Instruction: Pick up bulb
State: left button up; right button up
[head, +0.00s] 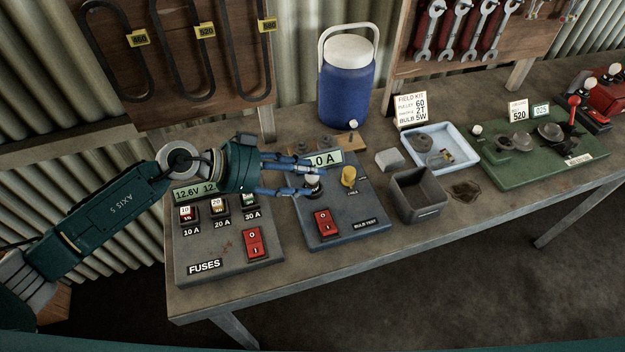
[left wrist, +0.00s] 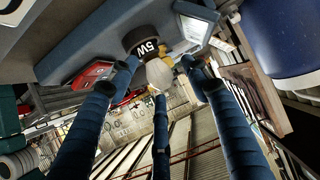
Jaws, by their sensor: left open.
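The bulb (head: 313,181) stands in a dark socket on the blue-grey bulb test panel (head: 345,235). In the left wrist view the bulb (left wrist: 159,74) is pale and rounded, and its black base is marked 5W (left wrist: 148,46). My left gripper (head: 311,178) reaches in from the left with its blue fingers around the bulb. The fingers are open, with the bulb between their tips. Whether any finger touches it I cannot tell. The fingers partly hide the bulb and the panel's display. My right gripper is not in view.
The fuses panel (head: 218,262) lies left of the test panel, under my left arm. A yellow knob (head: 348,177) and red switch (head: 322,222) are close by. A blue cooler (head: 347,85) stands behind; a grey open box (head: 418,196) and pale blue tray (head: 455,150) lie to the right.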

pick_arm(q)
jog(key=shift+a, duration=0.1)
jog(key=shift+c, duration=0.7)
jog(key=c, duration=0.9)
jog(key=shift+c, duration=0.5)
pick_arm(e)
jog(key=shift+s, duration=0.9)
pick_arm(q)
jog(key=shift+r, duration=0.1)
